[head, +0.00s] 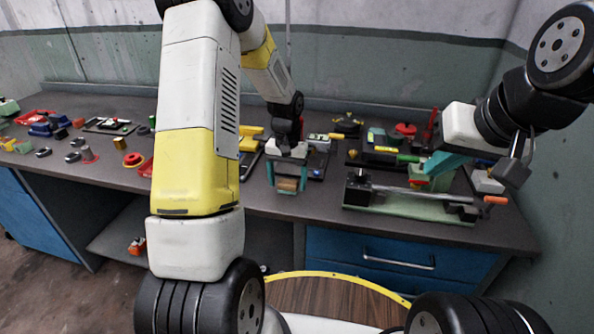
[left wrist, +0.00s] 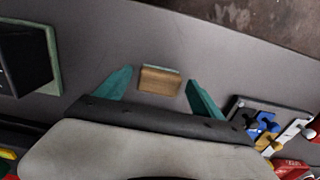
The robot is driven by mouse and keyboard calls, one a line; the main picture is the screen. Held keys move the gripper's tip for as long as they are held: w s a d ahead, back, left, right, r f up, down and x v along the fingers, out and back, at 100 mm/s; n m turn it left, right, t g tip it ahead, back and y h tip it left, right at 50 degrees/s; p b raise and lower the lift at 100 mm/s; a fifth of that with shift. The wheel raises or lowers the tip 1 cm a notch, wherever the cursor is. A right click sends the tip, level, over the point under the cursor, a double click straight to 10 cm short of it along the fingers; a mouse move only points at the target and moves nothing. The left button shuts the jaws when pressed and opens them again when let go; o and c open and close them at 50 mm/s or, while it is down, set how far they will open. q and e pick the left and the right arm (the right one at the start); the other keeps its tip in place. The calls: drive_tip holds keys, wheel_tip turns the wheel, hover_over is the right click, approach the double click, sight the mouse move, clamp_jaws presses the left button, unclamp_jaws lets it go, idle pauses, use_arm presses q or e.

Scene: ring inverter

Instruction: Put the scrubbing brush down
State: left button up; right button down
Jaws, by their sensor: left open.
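The scrubbing brush, a small block with a wooden-brown face and a pale green edge, shows in the left wrist view (left wrist: 160,80) on the grey bench top. In the head view the brush (head: 288,184) is between the teal fingers of my left gripper (head: 288,181). My left gripper is open, with a finger on either side of the brush and visible gaps in the left wrist view (left wrist: 158,90). Nothing shows the fingers touching it. My right gripper (head: 440,164) is over the right part of the bench, by a long green fixture; its fingertips are partly hidden.
The long green fixture (head: 410,205) with an orange-ended handle stands at the bench's right front. Trays with small parts and tools lie behind it. Several loose parts and a red tray (head: 36,117) lie at the left. The bench top (head: 325,195) right of the brush is clear.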

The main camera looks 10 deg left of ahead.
sight(288, 182)
use_arm(q)
drive_tip(key=s+r+t, duration=0.1)
drive_tip(key=s+r, duration=0.3)
drive_tip(key=r, duration=0.7)
drive_tip(key=s+r+t, duration=0.1)
drive_tip(key=s+r, duration=0.4)
drive_tip(key=r, duration=0.6)
drive_tip(key=s+d+r+t+h, duration=0.1)
drive_tip(key=s+r+t, duration=0.1)
drive_tip(key=s, duration=0.5)
drive_tip(key=s+d+r+t+h, duration=0.1)
drive_tip(key=s+r+t, duration=0.1)
drive_tip(key=s, duration=0.6)
drive_tip(key=shift+d+r, duration=0.15)
drive_tip(key=shift+r, duration=0.15)
drive_tip(key=shift+o, duration=0.4)
